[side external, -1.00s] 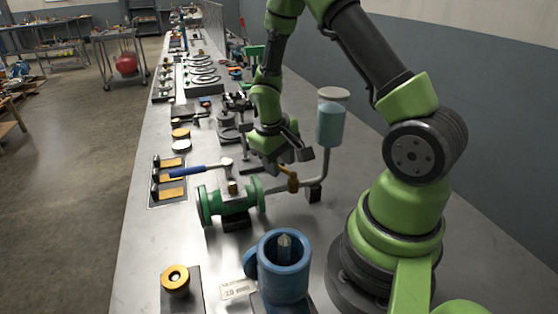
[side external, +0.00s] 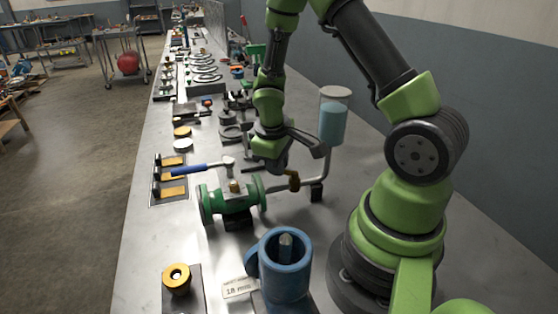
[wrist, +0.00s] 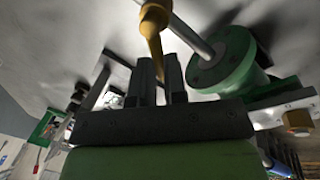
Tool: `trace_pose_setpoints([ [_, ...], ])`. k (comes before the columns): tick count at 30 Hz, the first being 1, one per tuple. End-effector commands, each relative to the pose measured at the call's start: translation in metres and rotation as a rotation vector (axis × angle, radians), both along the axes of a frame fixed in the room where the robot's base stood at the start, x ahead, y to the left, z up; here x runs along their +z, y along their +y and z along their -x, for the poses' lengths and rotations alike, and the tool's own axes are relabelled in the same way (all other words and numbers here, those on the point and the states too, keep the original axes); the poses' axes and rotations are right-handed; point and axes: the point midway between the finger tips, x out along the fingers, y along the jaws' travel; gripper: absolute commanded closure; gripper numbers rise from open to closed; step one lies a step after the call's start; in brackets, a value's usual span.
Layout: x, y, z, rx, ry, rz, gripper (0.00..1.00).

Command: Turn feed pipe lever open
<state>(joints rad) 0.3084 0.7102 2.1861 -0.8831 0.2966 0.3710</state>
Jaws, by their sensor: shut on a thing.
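The yellow feed pipe lever (side external: 293,179) sits on the grey pipe between the clear tank (side external: 333,125) of blue liquid and the green flanged valve (side external: 231,198). In the wrist view the lever (wrist: 153,35) reaches down from the top, its narrow end between the fingers. My gripper (wrist: 160,78) is shut on this lever. In the side view my gripper (side external: 283,162) is just above the pipe, and its fingers partly hide the lever. The green valve (wrist: 224,62) also shows beside the fingers in the wrist view.
A blue cup-shaped fixture (side external: 284,262) and a block with a brass ring (side external: 176,280) stand in front. A tray with yellow pads (side external: 172,180) is at left. Bare bench lies between them.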

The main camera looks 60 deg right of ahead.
Motion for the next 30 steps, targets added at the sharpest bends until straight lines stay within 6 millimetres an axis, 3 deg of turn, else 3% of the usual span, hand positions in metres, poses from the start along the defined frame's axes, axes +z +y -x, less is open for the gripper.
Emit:
trace_pose_setpoints([
  [15,0.001,0.017,0.007,0.442,0.001,0.000,1.00],
  [30,0.001,0.022,0.011,0.623,-0.001,0.000,1.00],
])
